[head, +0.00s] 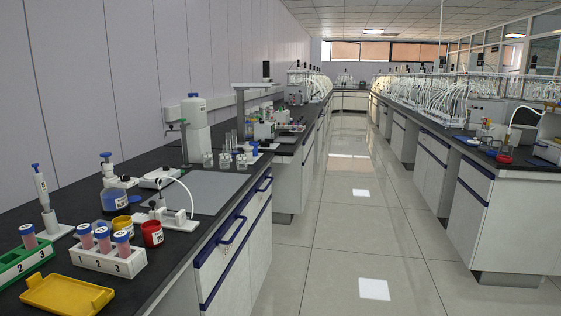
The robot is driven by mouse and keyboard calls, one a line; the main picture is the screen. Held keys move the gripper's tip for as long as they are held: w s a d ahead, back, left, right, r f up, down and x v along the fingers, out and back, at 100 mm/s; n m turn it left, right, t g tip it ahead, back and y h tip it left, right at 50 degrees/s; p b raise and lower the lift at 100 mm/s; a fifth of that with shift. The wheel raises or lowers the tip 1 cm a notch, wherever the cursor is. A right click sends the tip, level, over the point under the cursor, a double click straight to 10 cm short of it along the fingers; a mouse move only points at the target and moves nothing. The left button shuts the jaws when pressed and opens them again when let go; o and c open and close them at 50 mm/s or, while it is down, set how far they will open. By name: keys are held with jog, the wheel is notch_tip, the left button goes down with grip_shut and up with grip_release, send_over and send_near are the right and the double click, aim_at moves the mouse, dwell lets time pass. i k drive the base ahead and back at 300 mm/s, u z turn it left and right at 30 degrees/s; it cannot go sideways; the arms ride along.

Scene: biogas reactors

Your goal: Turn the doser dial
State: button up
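A bottle with blue liquid (115,199) stands on the left bench, with a white, blue-topped dispenser head (108,171) on it. This may be the doser; a dial on it is too small to make out. A larger white bottle (196,131) with a dark blue cap stands further back by the wall. My gripper is not in view.
A white numbered rack (107,261) with several tubes, a green rack (22,262), a yellow tray (67,294), and red (152,235) and yellow pots crowd the near bench. The aisle floor (330,250) on the right is clear.

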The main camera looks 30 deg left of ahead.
aim_at(124, 177)
jog(key=u, duration=0.05)
jog(key=i, duration=1.25)
jog(key=u, duration=2.8)
jog(key=i, duration=0.85)
jog(key=z, duration=0.05)
